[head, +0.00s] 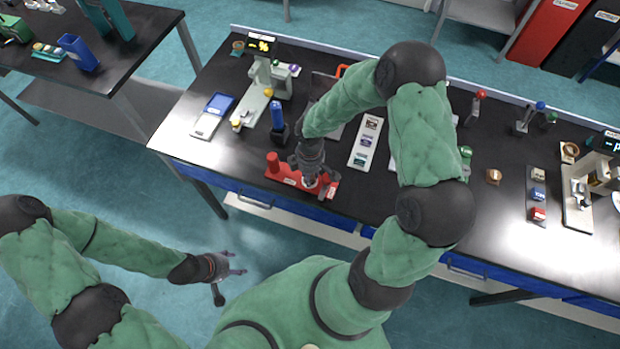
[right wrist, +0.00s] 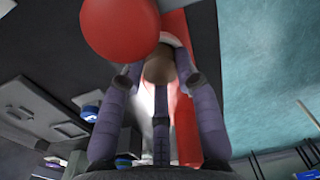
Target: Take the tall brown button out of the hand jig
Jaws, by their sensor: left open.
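The red hand jig (head: 285,178) lies near the front edge of the table, with an upright red knob at its left end. My right gripper (head: 313,182) points down over the jig's middle and hides part of it. In the right wrist view, the brown button (right wrist: 158,68) is between the fingertips of my right gripper (right wrist: 159,72), beside the large red knob (right wrist: 120,25) of the jig (right wrist: 182,118). The fingers are close around the button; I cannot tell whether they press on it. My left gripper (head: 234,270) is open and empty, over the floor in front of the table.
A dark blue upright object (head: 277,118) stands just behind the jig. A white strip with samples (head: 366,143), a blue-and-white tray (head: 212,116) and a pale green device (head: 258,90) are farther back. Right of my right arm, the dark tabletop (head: 490,215) has free room.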

